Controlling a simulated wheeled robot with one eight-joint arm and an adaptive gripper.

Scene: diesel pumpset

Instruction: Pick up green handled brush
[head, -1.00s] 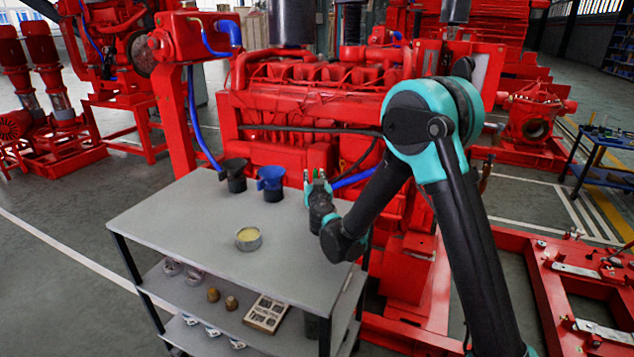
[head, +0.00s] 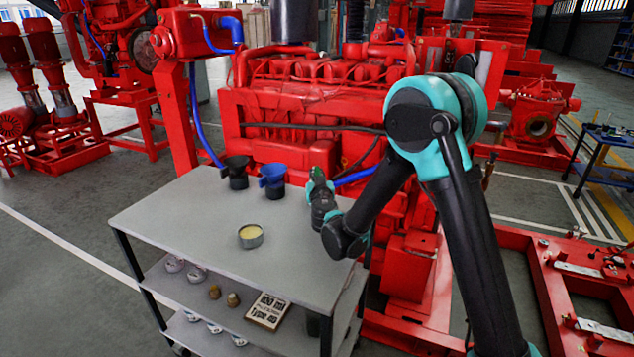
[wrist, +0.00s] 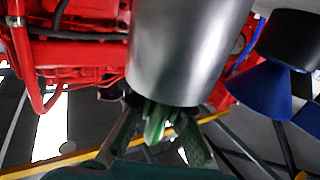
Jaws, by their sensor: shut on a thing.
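My gripper (head: 317,179) is at the right back part of the grey trolley top, right of the blue funnel. In the wrist view my gripper (wrist: 157,133) has its two fingers on either side of the green brush handle (wrist: 155,122) and is shut on it. The handle shows at the mouth of a silver metal cylinder (wrist: 180,50), which fills the middle of that view. The brush's other end is hidden. In the head view only a small green spot (head: 318,171) shows at the fingertips, and the metal cylinder cannot be made out.
A blue funnel piece (head: 272,180) and a black one (head: 237,172) stand left of my gripper. A round tin (head: 250,237) stands nearer on the trolley top (head: 180,225). A red engine (head: 310,100) is close behind. The trolley's front right surface is clear.

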